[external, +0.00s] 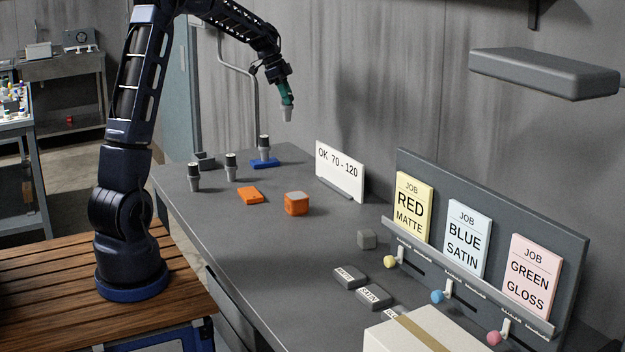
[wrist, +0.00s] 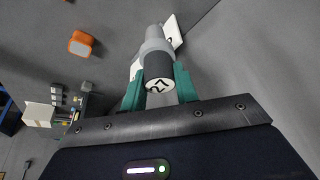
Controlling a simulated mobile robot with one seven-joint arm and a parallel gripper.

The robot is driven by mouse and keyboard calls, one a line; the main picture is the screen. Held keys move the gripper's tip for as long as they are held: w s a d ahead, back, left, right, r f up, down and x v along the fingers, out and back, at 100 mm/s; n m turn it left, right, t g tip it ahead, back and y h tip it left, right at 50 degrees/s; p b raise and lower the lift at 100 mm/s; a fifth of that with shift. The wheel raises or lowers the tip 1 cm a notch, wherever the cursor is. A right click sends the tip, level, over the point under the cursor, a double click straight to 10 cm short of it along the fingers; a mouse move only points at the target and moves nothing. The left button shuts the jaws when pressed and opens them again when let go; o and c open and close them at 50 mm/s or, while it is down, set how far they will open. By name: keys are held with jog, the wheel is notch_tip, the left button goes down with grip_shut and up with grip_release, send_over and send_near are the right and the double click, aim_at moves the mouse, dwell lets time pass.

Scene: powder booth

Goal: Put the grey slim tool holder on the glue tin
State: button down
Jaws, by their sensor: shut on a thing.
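My gripper (external: 286,97) is raised above the far end of the grey bench, its green fingers shut on a slim grey piece (external: 288,115), which I take for the grey slim tool holder. The piece hangs below the fingers, nearly upright and clear of the bench. In the wrist view my gripper (wrist: 158,84) has a finger on each side of the piece (wrist: 154,42). Its near end is dark with a white numbered disc. I cannot pick out a glue tin for certain in either view.
Dark-and-grey cylinders (external: 194,178) (external: 231,167) stand on the bench; another (external: 264,147) stands on a blue base (external: 264,163). Nearby are an orange flat block (external: 250,196), an orange cube (external: 296,205) and a white sign (external: 340,170). A job-card rack (external: 468,272) and white box (external: 405,335) occupy the near right.

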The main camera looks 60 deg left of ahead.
jog(key=s+d+r, duration=0.2)
jog(key=s+d, duration=0.1)
jog(key=d, duration=0.5)
jog(key=s+d+r, duration=0.1)
jog(key=s+d, duration=0.3)
jog(key=d, duration=0.5)
jog(key=s+d+r, duration=0.2)
jog(key=s+d, duration=0.1)
jog(key=d, duration=0.5)
jog(key=shift+m, duration=0.4)
notch_tip(320, 180, down, 20)
jog(key=shift+w+d+r, duration=0.1)
jog(key=shift+r, duration=0.1)
jog(key=c, duration=1.1)
grip_release()
jog(key=shift+f, duration=0.15)
jog(key=v, duration=1.2)
jog(key=s+d+r+n+y, duration=0.1)
jog(key=s+d+r+n, duration=0.1)
jog(key=s, duration=0.6)
jog(key=s+d+r+n+y, duration=0.1)
jog(key=s+d+n, duration=0.3)
jog(key=s, duration=0.5)
jog(key=s+d+r+n+t+y, duration=0.1)
jog(key=s+d+r+n, duration=0.2)
jog(key=s, duration=0.5)
jog(key=shift+s+d+r, duration=0.2)
jog(key=shift+d+r, duration=0.35)
jog(key=shift+r, duration=0.05)
